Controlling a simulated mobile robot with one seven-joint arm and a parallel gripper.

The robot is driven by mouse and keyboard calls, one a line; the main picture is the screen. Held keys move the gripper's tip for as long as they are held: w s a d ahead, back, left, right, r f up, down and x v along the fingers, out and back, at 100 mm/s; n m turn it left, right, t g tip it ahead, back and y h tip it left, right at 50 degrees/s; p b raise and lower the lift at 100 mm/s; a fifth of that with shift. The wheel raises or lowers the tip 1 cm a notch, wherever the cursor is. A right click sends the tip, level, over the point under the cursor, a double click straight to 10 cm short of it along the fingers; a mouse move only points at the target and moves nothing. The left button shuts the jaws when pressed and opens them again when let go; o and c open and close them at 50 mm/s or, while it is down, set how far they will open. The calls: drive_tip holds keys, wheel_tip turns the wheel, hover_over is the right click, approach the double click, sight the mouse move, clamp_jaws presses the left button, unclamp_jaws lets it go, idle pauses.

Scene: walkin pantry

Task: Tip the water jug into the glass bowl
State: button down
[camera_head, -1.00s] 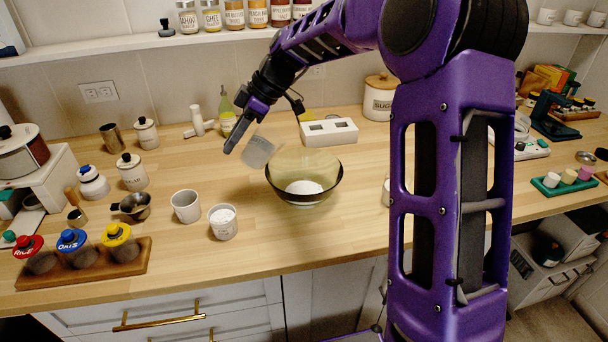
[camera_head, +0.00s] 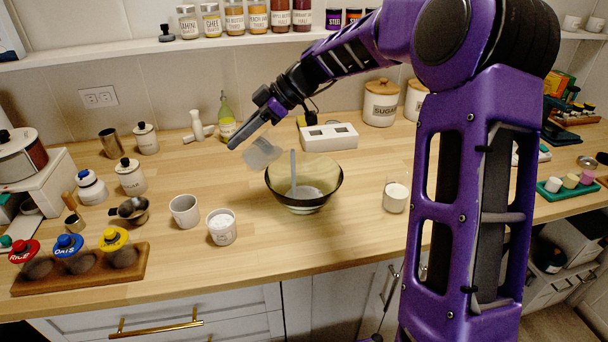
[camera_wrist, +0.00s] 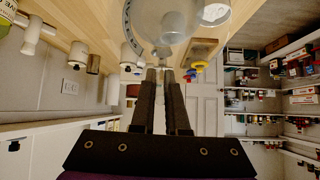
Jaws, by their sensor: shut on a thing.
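The water jug (camera_head: 261,153) is a small, clear grey vessel, tilted with its mouth to the right, in the air at the bowl's upper left edge. My gripper (camera_head: 236,144) is shut on it; the fingers also show in the wrist view (camera_wrist: 163,75), where the exact grip is hard to make out. A pale grey stream (camera_head: 293,170) runs down inside the glass bowl (camera_head: 332,188). The bowl is dark tinted glass and stands upright on the counter. Greyish contents cover its bottom.
A white cup (camera_head: 185,211) and a cup of white powder (camera_head: 222,228) stand left of the bowl. A candle-like jar (camera_head: 395,197) stands to the right. The counter in front of the bowl is clear.

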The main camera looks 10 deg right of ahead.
drive_tip(key=shift+d+y+b, duration=0.4)
drive_tip(key=shift+d+y, duration=0.1)
drive_tip(key=shift+y, duration=0.7)
idle(0.7)
drive_tip(key=shift+d+y, duration=0.75)
drive_tip(key=shift+y, duration=0.35)
idle(0.5)
drive_tip(key=shift+s+d+r+y+b, duration=0.1)
drive_tip(key=shift+d+r+y+b, duration=0.1)
drive_tip(key=shift+d+b, duration=0.2)
drive_tip(key=shift+d+r+y+b, duration=0.1)
drive_tip(key=shift+d+y+b, duration=0.1)
drive_tip(key=shift+d+b, duration=0.2)
